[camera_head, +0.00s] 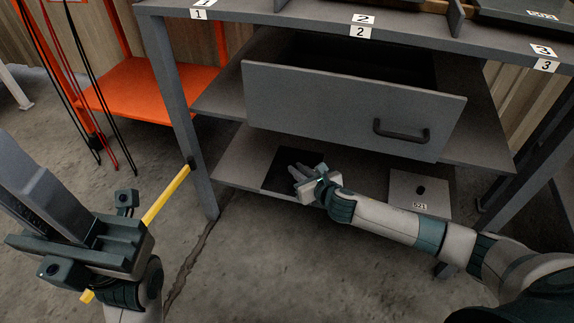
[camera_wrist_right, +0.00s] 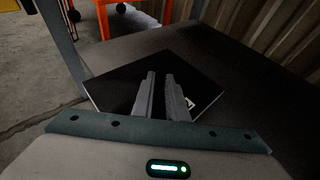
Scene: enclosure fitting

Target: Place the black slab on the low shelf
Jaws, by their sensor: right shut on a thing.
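The black slab (camera_head: 277,173) is over the low shelf (camera_head: 236,162), under the drawer. It looks flat and level. It also shows in the right wrist view (camera_wrist_right: 115,82), with part of a white label beside the fingers. My right gripper (camera_head: 297,171) is shut on the slab; its fingers (camera_wrist_right: 160,74) come together over the slab's middle and hide the gripped part. I cannot tell whether the slab's underside touches the shelf. My left gripper (camera_head: 32,175) is at the lower left, away from the slab; its finger gap is not clear.
A grey drawer front (camera_head: 350,110) stands pulled out above the low shelf. A grey plate labelled 621 (camera_head: 405,188) lies to the slab's right. A table leg (camera_head: 183,120) bounds the shelf at left. A yellow bar (camera_head: 167,195) passes behind my left gripper. An orange shelf (camera_head: 135,90) stands behind.

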